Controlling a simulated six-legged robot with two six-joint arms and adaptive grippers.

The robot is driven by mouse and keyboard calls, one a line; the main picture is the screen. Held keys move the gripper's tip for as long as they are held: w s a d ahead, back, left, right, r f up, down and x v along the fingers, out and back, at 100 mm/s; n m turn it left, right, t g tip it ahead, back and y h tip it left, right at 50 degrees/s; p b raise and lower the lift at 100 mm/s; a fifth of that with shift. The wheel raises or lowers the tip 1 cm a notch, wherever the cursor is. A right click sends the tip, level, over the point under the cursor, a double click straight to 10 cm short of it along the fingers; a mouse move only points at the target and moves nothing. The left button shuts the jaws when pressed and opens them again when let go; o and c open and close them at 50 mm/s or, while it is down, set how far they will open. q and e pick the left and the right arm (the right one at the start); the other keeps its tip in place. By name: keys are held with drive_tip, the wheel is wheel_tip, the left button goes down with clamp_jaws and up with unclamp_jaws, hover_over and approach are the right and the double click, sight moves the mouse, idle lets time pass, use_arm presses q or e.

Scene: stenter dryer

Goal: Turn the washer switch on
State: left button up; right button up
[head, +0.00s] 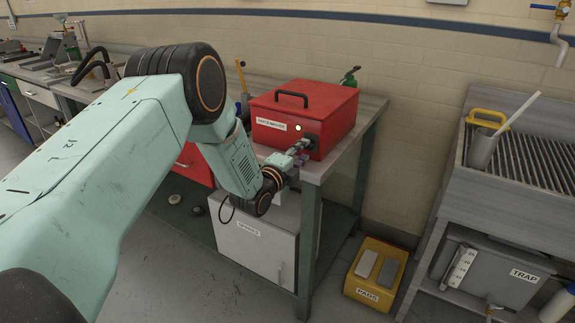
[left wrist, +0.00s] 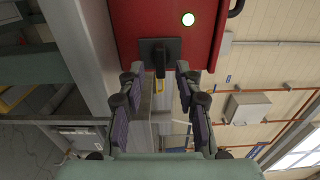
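The washer is a red box (head: 305,112) with a black handle on its lid and a white label on its front. Its switch, a black plate with a lever, is on the front at the right (head: 311,141); the wrist view shows the lever (left wrist: 160,63) pointing toward the camera's lower side. A round pale light (head: 298,128) glows near it. My left gripper (head: 299,148) is at the switch. In the wrist view its fingers (left wrist: 159,78) are apart, with the lever between the tips in the picture; contact cannot be told. My right gripper is not in view.
The washer stands on a grey workbench (head: 372,105) with a green leg frame. A white cabinet (head: 252,240) is below. A yellow pads bin (head: 376,272) is on the floor at right, beside a slatted metal sink stand (head: 525,155). A green bottle stands behind the washer.

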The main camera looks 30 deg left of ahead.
use_arm(q)
drive_tip(key=s, duration=0.9)
drive_tip(key=shift+s+a, duration=0.35)
drive_tip(key=s+d+f+n+g, duration=0.4)
drive_tip(key=s+f+n+g, duration=0.4)
drive_tip(key=s+f+n, duration=0.7)
drive_tip(key=s+d+f+n+g, duration=0.1)
drive_tip(key=s+f+g, duration=0.2)
drive_tip(key=s, duration=0.6)
drive_tip(key=s+d+f+n+g, duration=0.2)
drive_tip(key=s+f+g, duration=0.1)
drive_tip(key=s, duration=0.6)
drive_tip(key=s+d+f+n+g+y, duration=0.1)
drive_tip(key=s+f+g, duration=0.2)
drive_tip(key=s, duration=0.6)
drive_tip(key=shift+s+d+f+n+g, duration=0.25)
drive_tip(key=shift+s+f+n+g, duration=0.1)
drive_tip(key=shift+g, duration=0.15)
